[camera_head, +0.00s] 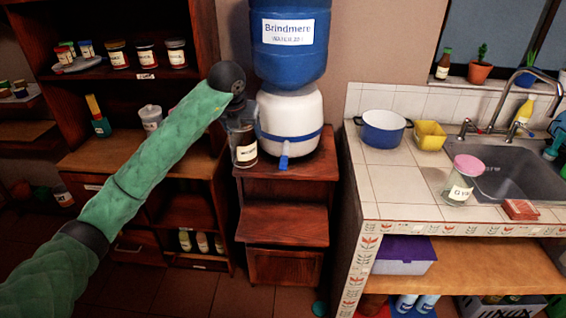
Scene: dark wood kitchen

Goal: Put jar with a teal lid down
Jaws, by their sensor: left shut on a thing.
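My left arm, in a green sleeve, reaches from the lower left to the water dispenser. My left gripper (240,118) points down and is shut on a jar (246,153) with dark contents and a white label. The gripper covers the jar's top, so I cannot make out the lid's colour. The jar is upright, in front of the left part of the dispenser's wooden stand (290,218). I cannot tell whether its base touches the stand top. My right gripper is not in view.
The water dispenser (290,120) fills much of the stand top. Shelves with several jars (146,54) stand at left. The tiled counter (400,185) at right holds a blue pot (383,130), a yellow container (430,135) and a pink-lidded jar (460,182); its front left is clear.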

